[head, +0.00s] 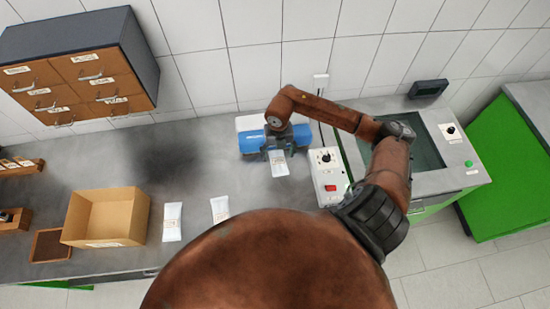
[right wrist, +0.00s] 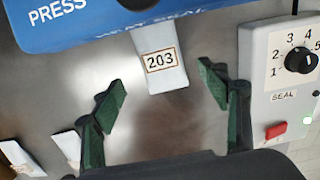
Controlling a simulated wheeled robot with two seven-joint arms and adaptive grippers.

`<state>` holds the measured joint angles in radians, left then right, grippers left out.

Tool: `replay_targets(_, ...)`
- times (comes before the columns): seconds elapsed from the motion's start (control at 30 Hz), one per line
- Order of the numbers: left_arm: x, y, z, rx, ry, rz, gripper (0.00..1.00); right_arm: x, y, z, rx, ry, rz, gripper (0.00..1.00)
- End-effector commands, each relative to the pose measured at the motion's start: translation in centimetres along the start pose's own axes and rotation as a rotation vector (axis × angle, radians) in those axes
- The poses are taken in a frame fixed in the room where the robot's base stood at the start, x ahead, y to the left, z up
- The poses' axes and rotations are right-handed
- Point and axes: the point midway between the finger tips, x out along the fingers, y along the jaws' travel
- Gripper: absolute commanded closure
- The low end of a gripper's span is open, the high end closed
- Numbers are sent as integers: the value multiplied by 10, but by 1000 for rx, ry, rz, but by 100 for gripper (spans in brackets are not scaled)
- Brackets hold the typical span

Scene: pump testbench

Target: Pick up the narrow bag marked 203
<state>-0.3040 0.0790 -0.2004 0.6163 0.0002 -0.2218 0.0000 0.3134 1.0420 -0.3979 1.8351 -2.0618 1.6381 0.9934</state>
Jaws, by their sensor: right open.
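The narrow white bag marked 203 (right wrist: 161,61) lies at the front of the blue press, its label facing up; its upper end meets the press edge. It also shows in the head view (head: 278,163), just below my right gripper. My right gripper (right wrist: 162,88) is open, its two green-padded fingers apart on either side of the bag's lower end, with nothing between them touching it that I can see. In the head view the right gripper (head: 276,141) is over the blue press (head: 249,142). My left gripper is not in view.
A control box (head: 329,172) with a dial and red button stands right of the bag. Two other white bags (head: 172,222) (head: 220,209) lie on the counter beside an open cardboard box (head: 105,215). The grey counter (head: 200,170) between them and the press is clear.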

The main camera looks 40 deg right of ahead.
Motion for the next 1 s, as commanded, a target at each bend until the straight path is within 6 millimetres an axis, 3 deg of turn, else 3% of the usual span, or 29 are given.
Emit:
replay_targets(0.2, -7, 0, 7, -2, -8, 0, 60, 23, 0, 2, -1, 2, 0, 32)
replay_targets(0.5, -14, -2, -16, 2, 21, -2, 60, 60, -2, 4, -2, 0, 1, 32)
replay_targets(0.77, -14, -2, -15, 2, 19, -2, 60, 62, -3, 4, -2, -2, 0, 33)
replay_targets(1.0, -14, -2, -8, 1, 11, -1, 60, 62, -3, 4, -1, -2, 0, 49)
